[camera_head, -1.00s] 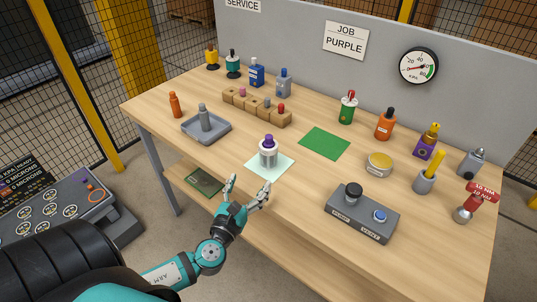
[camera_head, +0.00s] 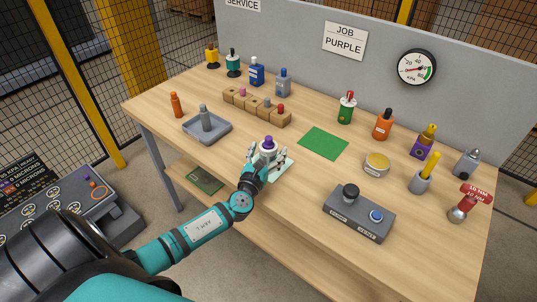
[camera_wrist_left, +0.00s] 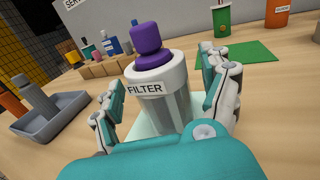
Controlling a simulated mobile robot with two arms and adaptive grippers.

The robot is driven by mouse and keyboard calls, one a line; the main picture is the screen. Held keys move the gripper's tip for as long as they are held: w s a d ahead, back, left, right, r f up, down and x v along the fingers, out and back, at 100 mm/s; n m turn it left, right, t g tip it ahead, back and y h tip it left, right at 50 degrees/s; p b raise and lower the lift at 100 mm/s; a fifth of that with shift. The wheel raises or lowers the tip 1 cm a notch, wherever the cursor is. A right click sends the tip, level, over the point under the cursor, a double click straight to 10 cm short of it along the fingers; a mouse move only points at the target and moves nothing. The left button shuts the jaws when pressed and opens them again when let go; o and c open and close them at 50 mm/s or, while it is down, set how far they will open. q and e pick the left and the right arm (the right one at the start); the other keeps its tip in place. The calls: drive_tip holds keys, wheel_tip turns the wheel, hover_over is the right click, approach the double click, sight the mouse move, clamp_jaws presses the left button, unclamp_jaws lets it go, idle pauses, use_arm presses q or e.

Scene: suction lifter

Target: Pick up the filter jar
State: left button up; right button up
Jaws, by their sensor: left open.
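The filter jar (camera_head: 267,147) stands upright on a pale mint mat (camera_head: 285,170) near the table's front edge. In the left wrist view the filter jar (camera_wrist_left: 158,88) has a purple knob, a white collar reading FILTER and a grey ribbed body. My left gripper (camera_head: 268,158) is open, with its fingers on either side of the jar. In the left wrist view the left gripper (camera_wrist_left: 165,95) shows a gap between the left finger and the jar; the right finger is close to it, and I cannot tell if it touches. The lower jar is partly hidden by my gripper. My right gripper is not in view.
A grey tray (camera_head: 221,136) with a grey bottle stands to the left. A wooden block rack (camera_head: 256,113) is behind. A green mat (camera_head: 324,143) lies to the right, and a grey button box (camera_head: 358,217) is at front right.

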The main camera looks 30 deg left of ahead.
use_arm(q)
drive_tip(key=shift+c, duration=0.3)
drive_tip(key=shift+w, duration=0.1)
drive_tip(key=c, duration=1.3)
drive_tip(key=shift+o, duration=0.2)
drive_tip(key=shift+r, duration=0.15)
